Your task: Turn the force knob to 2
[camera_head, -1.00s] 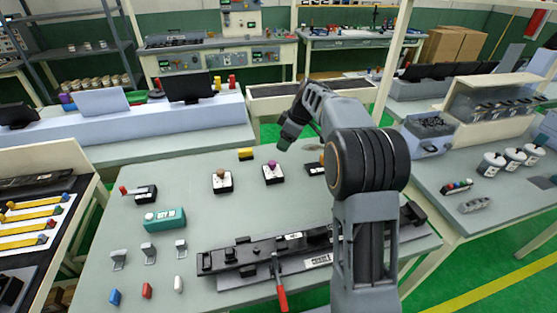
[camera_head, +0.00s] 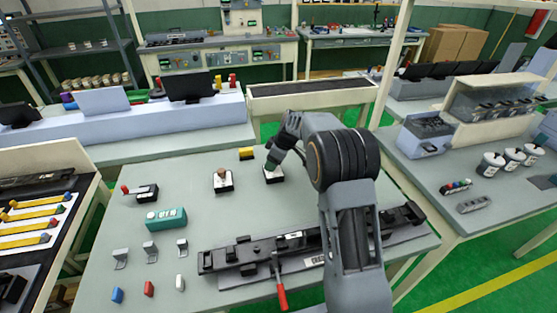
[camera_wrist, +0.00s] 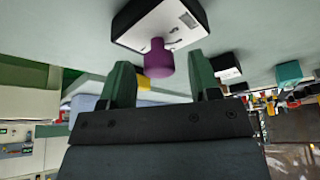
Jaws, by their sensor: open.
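A knob box (camera_head: 274,177) with a white face stands on the grey table, and my gripper (camera_head: 271,166) is right over it, hiding its knob in the head view. In the wrist view the purple knob (camera_wrist: 158,58) sticks out from the box (camera_wrist: 160,22). My gripper (camera_wrist: 163,85) is open, and the knob shows just ahead of the gap between its two green fingers. No contact can be made out. The marks on the box's face are too small to read. A second knob box with a brown knob (camera_head: 222,172) stands to its left.
A yellow block (camera_head: 246,153) lies behind. A teal box (camera_head: 166,219) and a red-handled switch box (camera_head: 141,191) are at left. A long black fixture (camera_head: 270,252) with a red-handled lever lies in front. The table between is mostly clear.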

